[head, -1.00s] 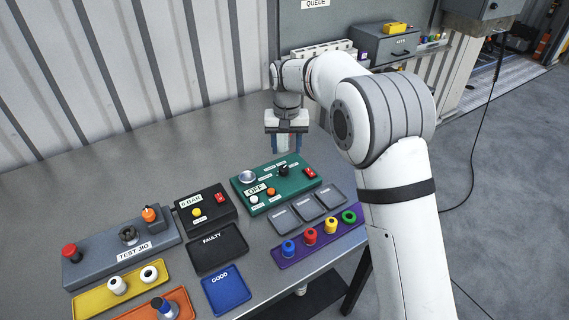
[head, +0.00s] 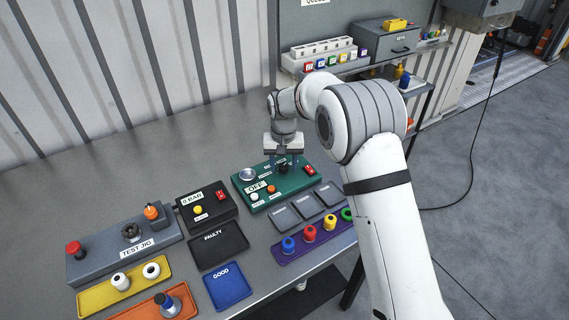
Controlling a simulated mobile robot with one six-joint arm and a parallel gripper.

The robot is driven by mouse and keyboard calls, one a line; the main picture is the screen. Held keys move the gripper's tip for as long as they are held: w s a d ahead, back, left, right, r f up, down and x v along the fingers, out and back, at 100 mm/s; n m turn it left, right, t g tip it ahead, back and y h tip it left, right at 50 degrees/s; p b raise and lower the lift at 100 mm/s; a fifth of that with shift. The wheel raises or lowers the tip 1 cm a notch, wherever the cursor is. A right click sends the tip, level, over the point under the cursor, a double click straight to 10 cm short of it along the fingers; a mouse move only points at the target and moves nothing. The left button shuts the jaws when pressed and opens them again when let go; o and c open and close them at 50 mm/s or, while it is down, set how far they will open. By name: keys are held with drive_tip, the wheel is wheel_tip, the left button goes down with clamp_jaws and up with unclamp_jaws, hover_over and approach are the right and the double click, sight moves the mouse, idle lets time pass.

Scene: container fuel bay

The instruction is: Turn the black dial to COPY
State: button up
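The black dial (head: 283,168) sits on the green panel (head: 300,185) at the centre of the head view. Small white labels surround it, too small to read. The panel's display (head: 256,187) reads OFF. My gripper (head: 284,163) points down right at the dial, with its fingers apart, one on each side of it. It looks open; I cannot tell whether either finger touches the dial. The gripper hides part of the dial and some labels.
The green panel also bears a silver dome (head: 247,174), a red switch (head: 309,170), and white and orange buttons. A black 0 BAR box (head: 206,207) stands to the left. Grey trays (head: 306,206) and a purple tray (head: 280,258) with coloured spools lie in front.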

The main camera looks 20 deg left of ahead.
sight(284, 166)
drive_tip(key=c, duration=0.9)
drive_tip(key=shift+n+b, duration=0.3)
drive_tip(key=shift+n, duration=0.2)
drive_tip(key=shift+c, duration=0.2)
drive_tip(key=o, duration=1)
drive_tip(key=shift+r, duration=0.1)
drive_tip(key=shift+r+b, duration=0.6)
drive_tip(key=shift+r, duration=3.25)
drive_tip(key=shift+d, duration=0.1)
